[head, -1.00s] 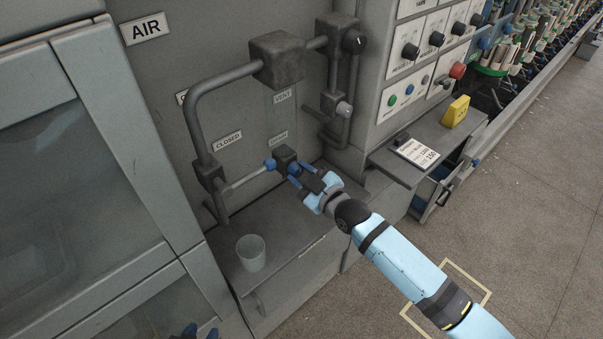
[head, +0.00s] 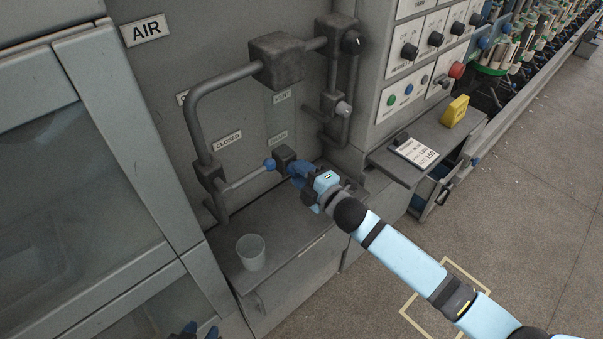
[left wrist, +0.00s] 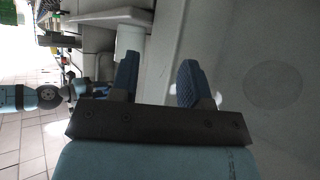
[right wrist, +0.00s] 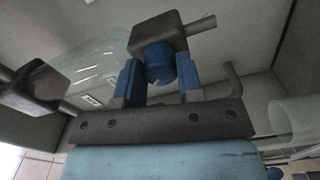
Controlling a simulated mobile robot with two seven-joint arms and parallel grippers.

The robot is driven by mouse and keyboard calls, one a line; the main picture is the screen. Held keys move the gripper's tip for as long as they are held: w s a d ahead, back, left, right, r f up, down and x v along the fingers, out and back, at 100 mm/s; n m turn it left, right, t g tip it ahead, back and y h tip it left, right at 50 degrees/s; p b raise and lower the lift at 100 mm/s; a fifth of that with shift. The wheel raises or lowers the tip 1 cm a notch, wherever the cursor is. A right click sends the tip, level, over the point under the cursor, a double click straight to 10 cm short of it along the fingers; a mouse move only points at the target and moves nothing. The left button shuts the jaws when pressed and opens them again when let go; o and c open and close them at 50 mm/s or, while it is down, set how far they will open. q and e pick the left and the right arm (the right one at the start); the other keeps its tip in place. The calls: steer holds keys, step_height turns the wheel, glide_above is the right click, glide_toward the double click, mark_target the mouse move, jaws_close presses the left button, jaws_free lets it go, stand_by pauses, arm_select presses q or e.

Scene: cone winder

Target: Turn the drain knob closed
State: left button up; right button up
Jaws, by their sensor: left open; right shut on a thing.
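The drain knob (right wrist: 160,65) is a blue round knob on a dark block (right wrist: 156,28). In the right wrist view it sits between the two blue fingers of my right gripper (right wrist: 159,82), which is shut on it. In the head view my right gripper (head: 297,172) covers the knob in front of the dark block (head: 285,155); a pale mark shows on its face close up. A CLOSED label (head: 227,141) is on the panel to the upper left. My left gripper (head: 197,331) is open and empty at the bottom edge, also in the left wrist view (left wrist: 160,80).
A clear cup (head: 251,252) stands on the grey ledge below the pipes. Grey pipes (head: 195,120) surround the area. A small shelf with a card (head: 415,152) juts out at right.

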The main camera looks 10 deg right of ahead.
steer(key=shift+n, duration=0.6)
steer(key=o, duration=0.9)
steer(key=shift+o, duration=0.2)
steer(key=b+v, duration=0.2)
steer(key=v, duration=1.2)
